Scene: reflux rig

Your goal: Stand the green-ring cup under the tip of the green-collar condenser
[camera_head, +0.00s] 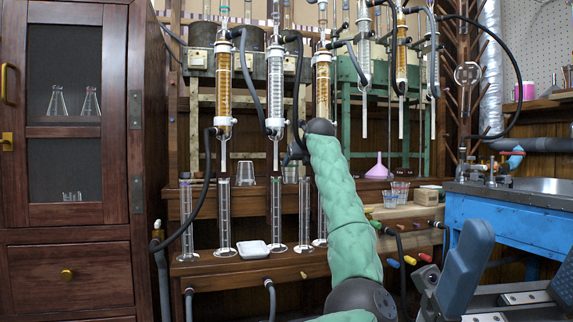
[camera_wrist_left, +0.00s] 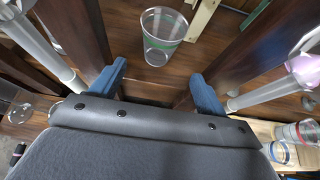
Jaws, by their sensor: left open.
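The green-ring cup (camera_wrist_left: 163,40) is clear and stands upright on the wooden shelf, ahead of my left gripper (camera_wrist_left: 157,72). That gripper is open and empty, its blue fingers to either side below the cup in its wrist view. In the head view the left gripper (camera_head: 296,152) is small and partly behind my green arm, close to a clear cup (camera_head: 290,174) that seems the same one. My right gripper (camera_head: 520,272) is open at lower right.
Tall glass cylinders (camera_head: 224,215) stand along the lower shelf near a white square dish (camera_head: 254,249). Another clear cup (camera_head: 245,174) stands on the upper shelf. A pink funnel (camera_head: 377,170) and ringed cups (camera_head: 400,190) are to the right. Black hoses hang among the condensers.

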